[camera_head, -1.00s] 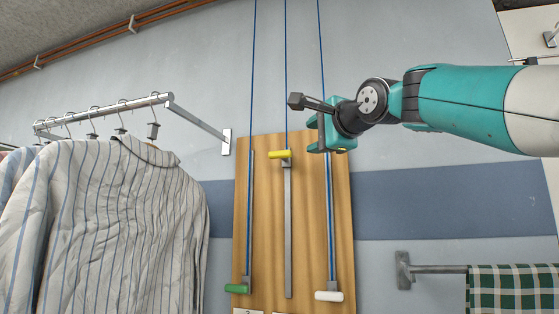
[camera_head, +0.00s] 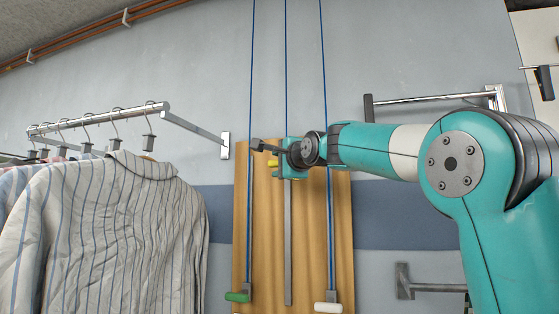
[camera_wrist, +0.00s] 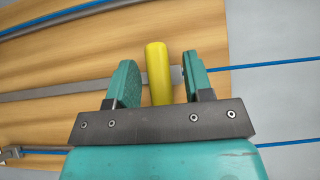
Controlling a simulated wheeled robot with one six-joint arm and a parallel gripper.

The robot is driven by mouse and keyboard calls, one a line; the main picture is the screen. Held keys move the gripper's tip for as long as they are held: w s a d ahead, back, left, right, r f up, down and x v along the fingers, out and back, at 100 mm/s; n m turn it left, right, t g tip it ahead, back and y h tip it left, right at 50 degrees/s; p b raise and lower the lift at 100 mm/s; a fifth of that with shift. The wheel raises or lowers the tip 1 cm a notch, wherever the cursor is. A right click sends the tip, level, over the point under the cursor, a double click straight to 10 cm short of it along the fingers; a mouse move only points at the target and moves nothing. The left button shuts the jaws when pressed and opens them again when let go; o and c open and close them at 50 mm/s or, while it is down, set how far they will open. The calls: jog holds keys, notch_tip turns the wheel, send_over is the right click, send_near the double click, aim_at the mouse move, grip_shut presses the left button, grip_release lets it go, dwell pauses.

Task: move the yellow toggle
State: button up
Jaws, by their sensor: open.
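The yellow toggle (camera_wrist: 158,72) is a short yellow bar on the middle metal track of the wooden board (camera_head: 265,230). In the head view only a small part of the toggle (camera_head: 272,163) shows, beside my gripper, which hides the rest. My gripper (camera_wrist: 160,84) is open in the wrist view, with one teal finger on each side of the toggle. Gaps show between the toggle and both fingers, and the jaws are not closed on it. In the head view my gripper (camera_head: 276,158) is at the upper part of the board.
The green toggle (camera_head: 237,297) and white toggle (camera_head: 328,308) sit low on the left and right tracks. Blue cords (camera_head: 286,70) run up from the tracks. Striped shirts (camera_head: 110,225) hang from a rail (camera_head: 100,117) at left. A wall bar (camera_head: 430,98) is at right.

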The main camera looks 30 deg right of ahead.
grip_shut()
notch_tip(320, 180, down, 30)
jog(key=b, duration=2.4)
jog(key=shift+r, duration=0.15)
grip_release()
jog(key=shift+r, duration=0.1)
jog(key=s+a+b, duration=0.2)
jog(key=s+b, duration=1)
jog(key=s, duration=0.5)
jog(key=shift+s+b, duration=0.15)
jog(key=shift+b, duration=0.25)
